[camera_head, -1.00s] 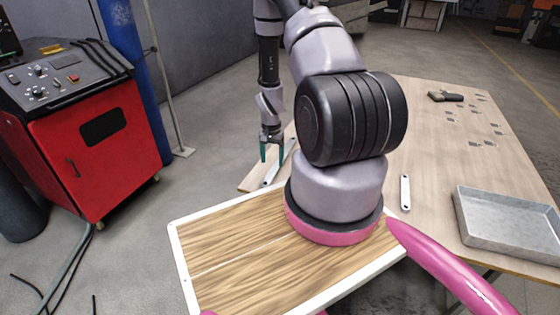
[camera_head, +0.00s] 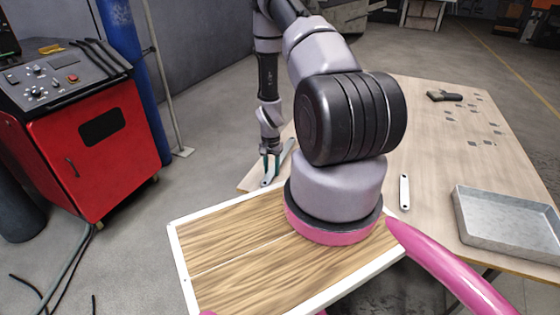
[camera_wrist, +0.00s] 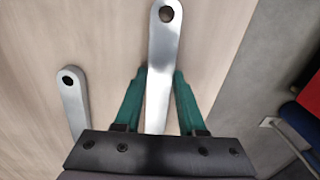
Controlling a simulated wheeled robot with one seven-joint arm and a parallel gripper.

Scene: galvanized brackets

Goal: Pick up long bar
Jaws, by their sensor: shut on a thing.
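The long bar (camera_head: 285,153) is a flat silver-grey metal strip on the table's left edge, partly hidden by my gripper. In the wrist view the long bar (camera_wrist: 163,45) has a rounded end with a hole and runs between my green fingers. My gripper (camera_head: 270,164) points down at the bar and is shut on it. The wrist view shows the fingertips of my gripper (camera_wrist: 160,76) on either side of the bar. The bar appears to lie on the table still; any gap beneath it cannot be seen.
A second holed bar (camera_wrist: 72,102) lies to the left in the wrist view. A smaller bar (camera_head: 404,191) lies mid-table (camera_head: 430,135), left of a grey metal tray (camera_head: 505,246). A dark tool (camera_head: 445,96) and several small plates sit farther back. A red machine (camera_head: 105,150) stands left.

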